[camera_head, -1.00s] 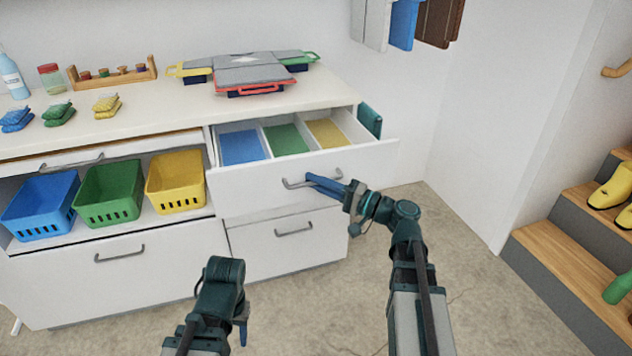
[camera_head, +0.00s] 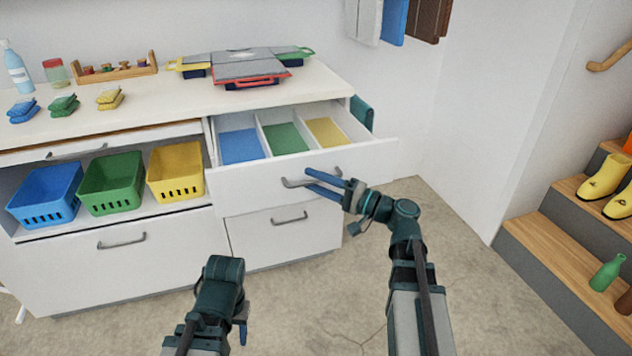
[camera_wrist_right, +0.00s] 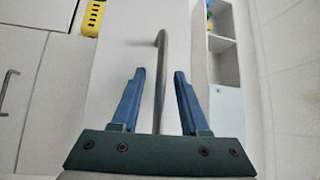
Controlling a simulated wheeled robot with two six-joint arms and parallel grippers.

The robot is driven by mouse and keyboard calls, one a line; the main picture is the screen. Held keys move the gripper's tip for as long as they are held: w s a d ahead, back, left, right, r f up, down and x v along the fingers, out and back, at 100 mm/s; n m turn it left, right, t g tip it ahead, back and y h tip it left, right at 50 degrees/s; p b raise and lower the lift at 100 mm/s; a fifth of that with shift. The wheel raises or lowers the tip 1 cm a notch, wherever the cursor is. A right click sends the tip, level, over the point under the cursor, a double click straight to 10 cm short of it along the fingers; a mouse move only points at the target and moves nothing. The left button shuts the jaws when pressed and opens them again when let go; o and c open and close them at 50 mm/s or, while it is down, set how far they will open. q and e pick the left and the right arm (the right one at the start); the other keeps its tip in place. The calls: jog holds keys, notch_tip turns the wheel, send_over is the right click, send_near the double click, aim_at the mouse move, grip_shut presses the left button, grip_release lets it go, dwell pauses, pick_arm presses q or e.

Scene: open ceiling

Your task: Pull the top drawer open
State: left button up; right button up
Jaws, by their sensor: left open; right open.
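The top drawer (camera_head: 240,185) of the white cabinet stands pulled out, showing blue, green and yellow compartments inside. Its grey bar handle (camera_head: 298,183) is on the front panel. My right gripper (camera_head: 322,180) is open at the right end of this handle. In the right wrist view, the handle (camera_wrist_right: 161,85) runs between the two blue fingers of the right gripper (camera_wrist_right: 158,75), with gaps on both sides. My left gripper (camera_head: 241,332) is open and hangs low in front of the cabinet, away from the drawer; its fingers are partly hidden.
A closed lower drawer (camera_head: 285,235) is below. Blue, green and yellow baskets (camera_head: 176,172) stand on a shelf at left. Cases (camera_head: 250,68) and small bags lie on the countertop (camera_head: 180,103). Wooden stairs (camera_head: 545,240) rise at right. The floor between is clear.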

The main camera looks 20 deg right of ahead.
jog(key=b+v, duration=0.2)
jog(key=v, duration=1.1)
jog(key=shift+s+d, duration=0.25)
jog(key=shift+d, duration=0.1)
